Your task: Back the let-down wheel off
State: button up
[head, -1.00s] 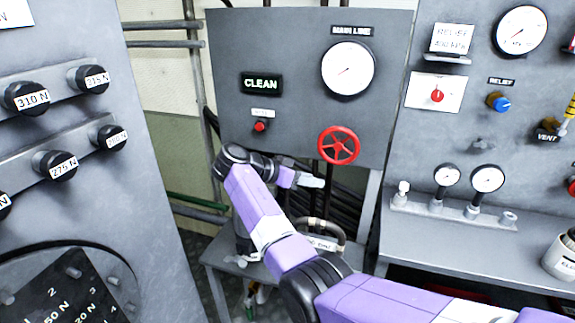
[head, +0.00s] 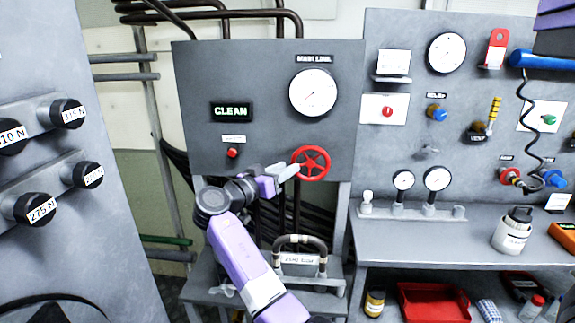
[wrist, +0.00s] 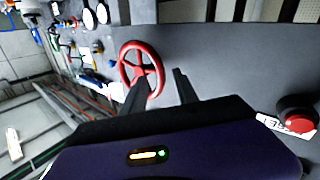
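A red handwheel (head: 311,163), which I take to be the let-down wheel, is on the grey panel below the main line gauge (head: 315,93). In the wrist view the handwheel (wrist: 141,70) is at upper centre, just beyond the fingers. My gripper (head: 285,172) is at the wheel's lower left in the head view.
The button (wrist: 296,118) is at the right of the wrist view. A bench (head: 450,253) with small gauges stands to the right. A hose-like handle (head: 300,240) is below.

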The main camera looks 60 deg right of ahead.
jog(key=shift+x, duration=0.8)
grip_shut()
jog(key=shift+f, duration=0.1)
jog(key=s+f+n+t+h+b, duration=0.1)
jog(key=f+n+t+h+b, duration=0.1)
jog(key=n+b, duration=0.6)
jog(key=s+d+f+n+t+h+b, duration=0.1)
jog(key=s+f+n+t+h+b, duration=0.1)
jog(key=n+b, duration=0.5)
jog(key=shift+s+d+f+n+t+h+b, duration=0.35)
jog(key=shift+f+n+t+h, duration=0.35)
jog(key=shift+t+h, duration=0.6)
jog(key=shift+a, duration=0.1)
